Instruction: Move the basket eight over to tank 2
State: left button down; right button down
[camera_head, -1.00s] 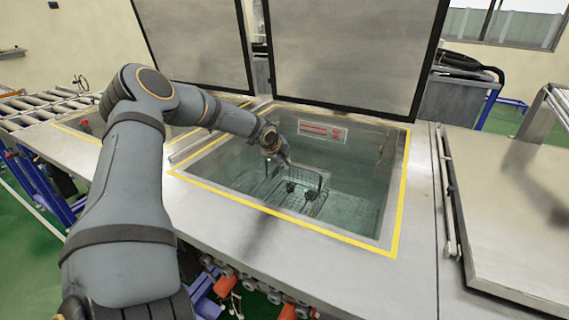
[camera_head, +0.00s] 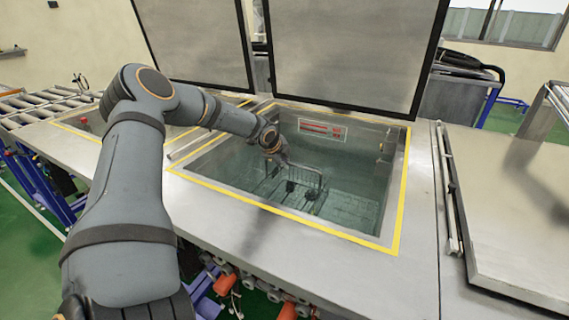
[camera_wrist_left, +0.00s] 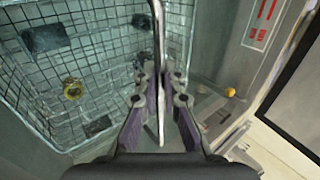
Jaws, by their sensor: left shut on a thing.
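The wire basket (camera_head: 296,186) is inside the open middle tank (camera_head: 355,205), partly in the water. Its mesh fills the left of the left wrist view (camera_wrist_left: 95,50), with several dark pieces and a round yellowish part (camera_wrist_left: 73,88) in it. My left gripper (camera_head: 281,158) reaches down into the tank. In the left wrist view, its fingers (camera_wrist_left: 160,80) are shut on the basket's thin upright handle (camera_wrist_left: 159,40). Whether the basket touches the tank floor cannot be told. My right gripper is out of view.
A raised lid (camera_head: 350,50) stands behind the tank and another (camera_head: 195,40) behind the opening at left. A flat steel cover (camera_head: 515,215) lies to the right. A red-marked label (camera_head: 322,129) is on the tank's back wall. Roller conveyor (camera_head: 45,105) at far left.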

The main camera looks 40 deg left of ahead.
pick_arm(q)
jog(key=shift+w+r, duration=0.1)
jog(key=shift+r, duration=0.05)
jog(key=c, duration=1.4)
grip_release()
jog(key=shift+s+d+f, duration=0.1)
jog(key=shift+s+f, duration=0.1)
jog(key=shift+s, duration=0.05)
jog(key=s+r+p, duration=0.2)
jog(key=r+p, duration=0.5)
jog(key=r, duration=0.2)
jog(key=s+d+r+p, duration=0.1)
jog(key=s+r+p, duration=0.1)
jog(key=r+p, duration=0.5)
notch_tip(320, 180, up, 2)
jog(key=shift+r, duration=0.2)
jog(key=shift+d, duration=0.1)
